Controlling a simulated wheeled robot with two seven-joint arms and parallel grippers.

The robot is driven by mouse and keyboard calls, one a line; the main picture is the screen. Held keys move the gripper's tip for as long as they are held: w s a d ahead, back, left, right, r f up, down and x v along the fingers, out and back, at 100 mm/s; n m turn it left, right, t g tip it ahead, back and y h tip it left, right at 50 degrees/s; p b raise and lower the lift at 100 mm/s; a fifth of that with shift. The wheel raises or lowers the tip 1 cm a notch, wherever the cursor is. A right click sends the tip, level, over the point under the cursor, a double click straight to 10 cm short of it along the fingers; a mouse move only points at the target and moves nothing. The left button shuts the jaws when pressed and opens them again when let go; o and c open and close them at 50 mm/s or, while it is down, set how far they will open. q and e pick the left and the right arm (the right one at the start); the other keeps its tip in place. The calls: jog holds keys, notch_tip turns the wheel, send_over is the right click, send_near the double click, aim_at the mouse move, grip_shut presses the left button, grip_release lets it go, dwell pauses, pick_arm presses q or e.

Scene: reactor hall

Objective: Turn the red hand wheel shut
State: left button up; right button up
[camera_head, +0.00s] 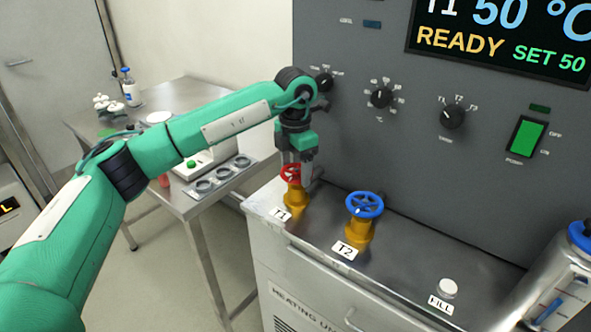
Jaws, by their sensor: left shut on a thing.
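The red hand wheel (289,173) sits on a yellow valve body (296,197) behind the label T1, on top of the grey heating unit. My left gripper (296,172) points down from above at the wheel and is shut on it. The fingers cover part of the wheel's far and right side. My right gripper is not in view.
A blue hand wheel (365,205) labelled T2 stands close to the right. A white FILL cap (448,288) and a silver container (562,280) are further right. The control panel (400,130) rises behind. A steel table (190,206) stands at the left.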

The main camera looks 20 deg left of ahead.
pick_arm(q)
jog(key=shift+r+m, duration=0.1)
jog(key=shift+m, duration=0.9)
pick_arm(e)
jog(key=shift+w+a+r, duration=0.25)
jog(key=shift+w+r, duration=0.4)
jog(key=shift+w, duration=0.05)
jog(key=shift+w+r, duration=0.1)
pick_arm(q)
jog(key=o, duration=1)
